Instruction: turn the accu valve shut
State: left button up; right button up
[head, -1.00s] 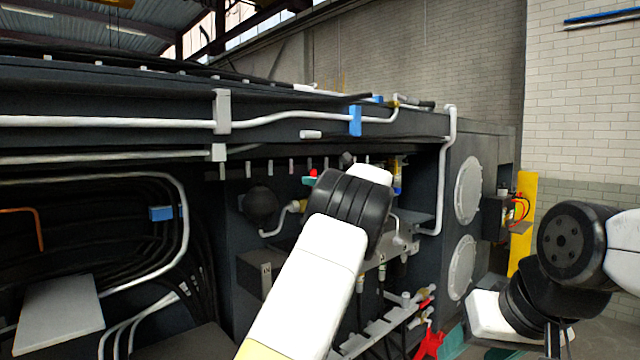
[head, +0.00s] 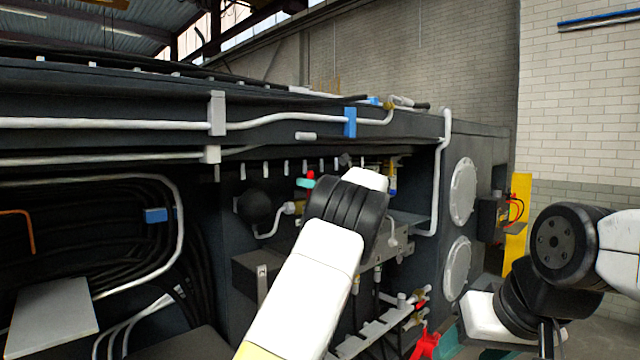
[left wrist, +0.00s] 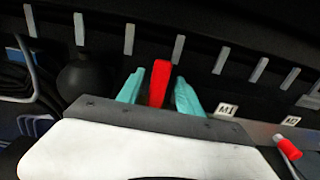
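A red valve handle (left wrist: 158,83) stands upright between the two teal fingers of my left gripper (left wrist: 158,92) in the left wrist view. A narrow gap shows on each side of it, so the gripper looks open around it. In the head view only a bit of the red handle (head: 311,174) and a teal fingertip (head: 304,184) show past my wrist, which hides the rest of the valve. A dark round accumulator (head: 257,207) sits just left of it. My right gripper (head: 452,342) is at the lower right, its fingers mostly hidden.
A second red-tipped lever (left wrist: 287,146) sits at the right of the left wrist view, near small white labels. Other red fittings (head: 425,345) are low on the chassis. A ledge with white tabs (head: 262,168) runs above the valve. Pipes and hoses crowd the left bay.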

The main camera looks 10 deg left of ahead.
pick_arm(q)
jog(key=v, duration=0.7)
jog(key=shift+s+d, duration=0.3)
jog(key=s+a+f+n+g+h, duration=0.3)
jog(key=s+a+f+n+h, duration=0.15)
jog(key=s+a, duration=0.3)
jog(key=s+a+f+n+g+h, duration=0.3)
jog(key=s+a+f+n, duration=0.35)
jog(key=s, duration=0.25)
jog(key=s+d+f+n+h, duration=0.2)
jog(key=s+d+n+h, duration=0.1)
jog(key=s, duration=0.7)
jog(key=s+d+f+n+h, duration=0.2)
jog(key=s+n, duration=0.4)
jog(key=s, duration=0.4)
jog(key=s+d+f+n+t+h, duration=0.1)
jog(key=s+d+n+h, duration=0.3)
jog(key=s, duration=0.6)
jog(key=shift+d+f+n, duration=0.55)
jog(key=shift+d+n, duration=0.05)
jog(key=shift+d, duration=0.3)
